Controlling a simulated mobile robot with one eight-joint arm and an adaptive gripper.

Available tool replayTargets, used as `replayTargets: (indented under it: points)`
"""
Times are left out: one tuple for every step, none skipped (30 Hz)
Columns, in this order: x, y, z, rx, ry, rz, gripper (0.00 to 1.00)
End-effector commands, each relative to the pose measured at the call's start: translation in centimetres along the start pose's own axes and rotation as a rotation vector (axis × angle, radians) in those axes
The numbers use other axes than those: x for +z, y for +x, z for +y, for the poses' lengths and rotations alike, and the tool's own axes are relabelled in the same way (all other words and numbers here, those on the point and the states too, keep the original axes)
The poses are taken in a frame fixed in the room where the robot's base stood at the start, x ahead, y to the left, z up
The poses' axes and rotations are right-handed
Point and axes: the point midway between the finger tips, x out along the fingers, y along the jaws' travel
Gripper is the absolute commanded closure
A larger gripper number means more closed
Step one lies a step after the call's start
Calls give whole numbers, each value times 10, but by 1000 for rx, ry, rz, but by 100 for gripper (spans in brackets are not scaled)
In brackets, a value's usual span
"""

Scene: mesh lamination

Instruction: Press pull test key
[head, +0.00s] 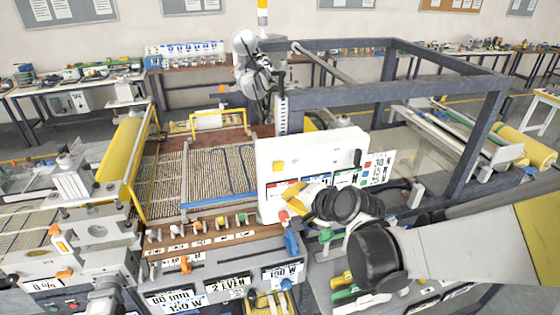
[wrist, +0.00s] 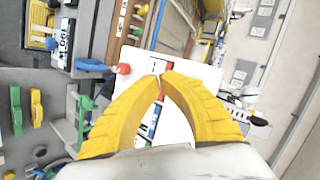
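A white upright control panel (head: 310,150) stands right of the mesh bed. It has a yellow square key (head: 278,166), a black lever (head: 357,158) and a row of coloured, labelled keys low on its face. The labels are too small to read, so I cannot tell which is the pull test key. My gripper (head: 288,192) is in front of the panel's lower left and hides part of the row. In the wrist view, the yellow fingers of my gripper (wrist: 160,78) meet at their tips over the white panel (wrist: 185,129), with nothing visible held. I cannot tell whether they touch it.
A red knob (wrist: 122,69) is close beside the fingers. Below the panel is a ledge with several coloured knobs (head: 197,226) and a blue handle (head: 291,244). A dark frame (head: 340,97) rises behind the panel. A smaller labelled plate (head: 378,168) adjoins its right side.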

Motion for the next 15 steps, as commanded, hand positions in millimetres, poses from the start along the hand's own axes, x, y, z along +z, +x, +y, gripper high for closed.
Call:
replayTargets:
  points:
    - [0, 0, 0, 0, 0, 0, 100]
    - [0, 0, 0, 0, 0, 0, 100]
    - [-1, 1, -1, 0, -1, 0, 100]
    - [-1, 2, -1, 0, -1, 0, 100]
    - [-2, 3, -2, 0, -1, 0, 100]
    - [-3, 5, -3, 0, -1, 0, 100]
    - [-4, 8, -4, 0, -1, 0, 100]
    - [-6, 10, -6, 0, -1, 0, 100]
    - [-8, 14, -8, 0, -1, 0, 100]
    - [-10, 17, -10, 0, -1, 0, 100]
    - [-11, 20, -11, 0, -1, 0, 100]
    - [-14, 25, -14, 0, -1, 0, 100]
    - [-16, 29, -16, 0, -1, 0, 100]
    - [-18, 32, -18, 1, -2, -1, 100]
    - [-20, 37, -21, 1, -2, -1, 100]
